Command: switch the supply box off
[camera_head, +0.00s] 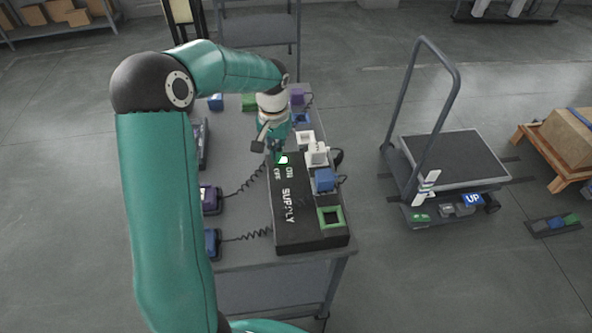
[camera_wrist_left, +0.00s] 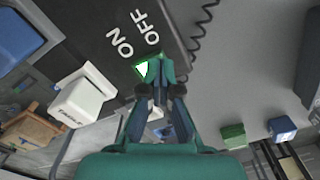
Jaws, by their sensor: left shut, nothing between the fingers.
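The black supply box (camera_head: 308,238) lies on the grey table, with white SUPPLY, ON and OFF lettering. Its small switch (camera_head: 283,160), white with green edges, sits by the ON and OFF words at the far end. In the left wrist view the switch (camera_wrist_left: 143,69) is right beside the fingertips, which partly cover it. My left gripper (camera_head: 278,153) is shut and empty, with its tips down at the switch; it also shows in the left wrist view (camera_wrist_left: 160,72). I cannot tell whether they touch, or which way the switch is set. My right gripper is not in view.
A blue plug (camera_head: 324,180), a white plug (camera_head: 316,153) and an empty green-framed socket (camera_head: 331,216) are on the box's right side. A trolley (camera_head: 453,160) stands on the right.

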